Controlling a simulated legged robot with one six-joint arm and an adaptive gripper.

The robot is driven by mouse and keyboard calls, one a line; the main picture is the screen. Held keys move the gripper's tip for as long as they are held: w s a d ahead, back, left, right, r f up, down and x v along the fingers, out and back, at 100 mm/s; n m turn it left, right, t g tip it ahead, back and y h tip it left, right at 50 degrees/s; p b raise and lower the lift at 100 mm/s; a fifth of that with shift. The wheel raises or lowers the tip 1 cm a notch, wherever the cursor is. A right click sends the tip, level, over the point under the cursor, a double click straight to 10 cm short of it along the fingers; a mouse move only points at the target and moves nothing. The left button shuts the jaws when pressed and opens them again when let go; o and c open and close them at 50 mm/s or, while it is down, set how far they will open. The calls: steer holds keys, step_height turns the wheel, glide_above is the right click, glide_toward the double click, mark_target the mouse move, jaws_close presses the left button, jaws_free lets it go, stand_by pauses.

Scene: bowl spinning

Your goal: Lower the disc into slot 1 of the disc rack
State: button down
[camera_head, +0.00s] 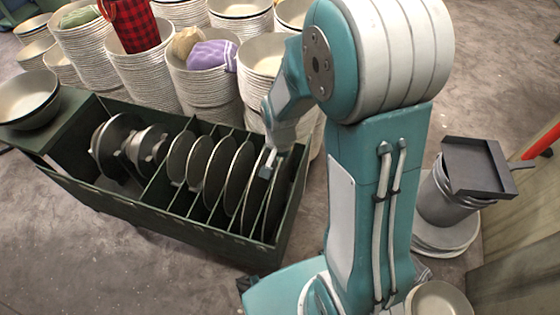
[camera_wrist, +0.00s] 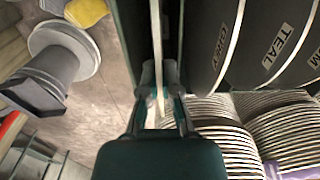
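The disc rack (camera_head: 150,222) is a long dark green box with dividers, left of my arm in the head view. My gripper (camera_head: 270,170) is over its right end. In the wrist view my gripper (camera_wrist: 160,100) is shut on the pale edge of a disc (camera_wrist: 156,45), with a finger on each side. This disc stands upright and edge-on, down among the dividers at the right end in the head view (camera_head: 252,192). Its lower edge is hidden, so I cannot tell whether it touches the rack floor. No slot numbers are readable.
Several discs (camera_head: 218,170) stand in neighbouring slots; labels GREY and TEAL (camera_wrist: 288,42) show. Bowl stacks (camera_head: 145,75) crowd behind. A grey bin with a dark tray (camera_head: 478,165) stands right. Floor in front is clear.

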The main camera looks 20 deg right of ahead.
steer(key=shift+f, duration=1.4)
stand_by(0.4)
steer(key=c, duration=0.7)
jaws_free()
step_height(320, 180, up, 12)
steer(key=shift+a+f, duration=0.1)
stand_by(0.4)
steer(key=s+r+n+t, duration=0.2)
steer(key=s+r, duration=0.2)
steer(key=r, duration=0.1)
steer(key=s+r+n+t, duration=0.1)
steer(key=s+r+n, duration=0.1)
steer(key=s+r, duration=0.2)
steer(key=s+r+n+t, duration=0.2)
steer(key=s+r+n, duration=0.1)
steer(key=s+r, duration=0.2)
steer(key=shift+s+r+t, duration=0.3)
steer(key=shift+s, duration=0.2)
